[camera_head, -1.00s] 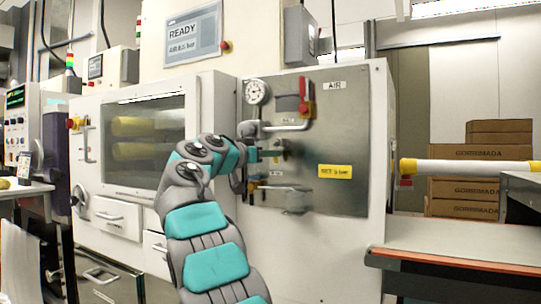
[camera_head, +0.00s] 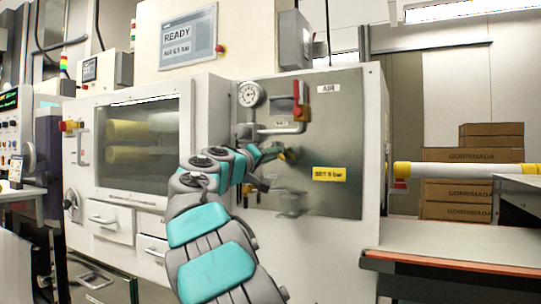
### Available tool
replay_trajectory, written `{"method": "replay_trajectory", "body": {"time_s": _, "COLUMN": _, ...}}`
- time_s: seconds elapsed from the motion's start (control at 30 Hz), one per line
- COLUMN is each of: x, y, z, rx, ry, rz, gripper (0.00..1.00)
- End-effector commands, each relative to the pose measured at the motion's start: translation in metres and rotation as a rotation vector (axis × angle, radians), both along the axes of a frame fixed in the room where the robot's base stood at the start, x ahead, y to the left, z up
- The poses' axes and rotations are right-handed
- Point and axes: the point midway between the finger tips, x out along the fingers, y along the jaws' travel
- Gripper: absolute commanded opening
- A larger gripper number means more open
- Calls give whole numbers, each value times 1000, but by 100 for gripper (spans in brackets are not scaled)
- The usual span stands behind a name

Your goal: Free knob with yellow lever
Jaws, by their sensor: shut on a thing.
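The steel air panel (camera_head: 345,130) fills the right half of the white machine's front. My arm reaches up from the bottom, and my gripper (camera_head: 278,151) is at the panel's left middle, below the grey pipe. It is shut on the small dark knob (camera_head: 289,155), which has a yellowish part showing beside the jaws. My gripper hides most of the knob, and the exact grip is too small to make out. A yellow lever separate from it cannot be clearly told.
A gauge (camera_head: 251,94), a red-handled valve (camera_head: 299,98) and a grey pipe (camera_head: 282,129) sit above my gripper. A clear bracket (camera_head: 291,203) juts out below. A yellow label (camera_head: 330,174) is to the right. A belt table (camera_head: 450,248) stands at the right.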

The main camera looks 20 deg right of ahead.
Motion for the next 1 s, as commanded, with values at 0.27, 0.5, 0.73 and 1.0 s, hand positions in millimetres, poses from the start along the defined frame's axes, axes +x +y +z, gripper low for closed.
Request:
{"method": "replay_trajectory", "body": {"time_s": 0.27, "x": -3, "y": -2, "z": 5, "rx": -99, "ry": 126, "rz": 0, "gripper": 0}}
{"method": "replay_trajectory", "body": {"time_s": 0.5, "x": -4, "y": -3, "z": 5, "rx": -138, "ry": 177, "rz": 0, "gripper": 0}}
{"method": "replay_trajectory", "body": {"time_s": 0.73, "x": -4, "y": -3, "z": 5, "rx": -148, "ry": 189, "rz": 2, "gripper": 0}}
{"method": "replay_trajectory", "body": {"time_s": 1.0, "x": -4, "y": -3, "z": 6, "rx": -148, "ry": 188, "rz": 3, "gripper": 18}}
